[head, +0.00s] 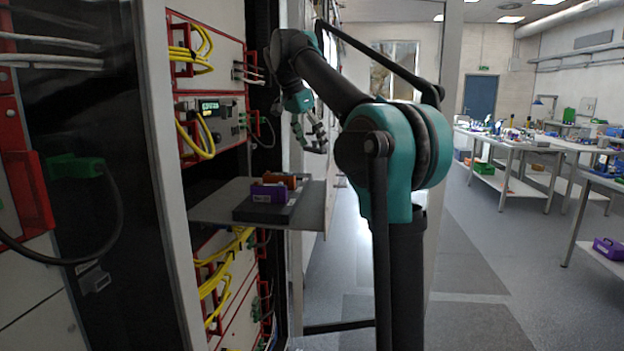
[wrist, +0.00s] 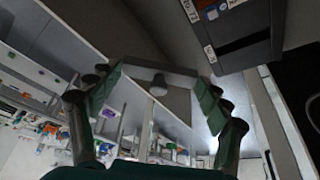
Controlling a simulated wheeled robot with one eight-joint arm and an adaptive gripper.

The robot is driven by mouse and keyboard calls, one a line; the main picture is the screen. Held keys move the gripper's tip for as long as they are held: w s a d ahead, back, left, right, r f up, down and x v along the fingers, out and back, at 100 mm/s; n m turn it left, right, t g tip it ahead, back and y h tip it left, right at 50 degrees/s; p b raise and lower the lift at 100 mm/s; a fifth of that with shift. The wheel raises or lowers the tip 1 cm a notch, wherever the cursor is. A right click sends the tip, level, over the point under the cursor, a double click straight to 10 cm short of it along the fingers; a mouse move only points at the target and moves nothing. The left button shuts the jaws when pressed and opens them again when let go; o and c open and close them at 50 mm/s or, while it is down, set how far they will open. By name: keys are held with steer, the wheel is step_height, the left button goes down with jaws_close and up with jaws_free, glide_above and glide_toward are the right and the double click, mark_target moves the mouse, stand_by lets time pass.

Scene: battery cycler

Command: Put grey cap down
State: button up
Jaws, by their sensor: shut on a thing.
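My gripper (head: 316,146) is in the head view, to the right of and above the pull-out shelf. In the wrist view its two green-padded fingers (wrist: 157,88) stand apart on either side of a grey piece. The cap is too small to make out in the head view. The grey shelf (head: 222,207) carries a dark tray (head: 257,214) with a purple block (head: 269,192) and an orange-brown block (head: 279,179).
A black-and-green cable plug (head: 75,167) is at the near left. Workbenches (head: 520,147) stand at the right. Open floor (head: 480,250) lies between.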

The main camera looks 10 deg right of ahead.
step_height(320, 180, down, 11)
steer(key=shift+r, duration=0.1)
stand_by(0.3)
steer(key=shift+f, duration=0.5)
steer(key=o, duration=0.8)
steer(key=shift+o, duration=0.2)
steer(key=shift+r, duration=0.1)
steer(key=shift+r, duration=0.25)
steer(key=v, duration=1.2)
steer(key=shift+r, duration=0.2)
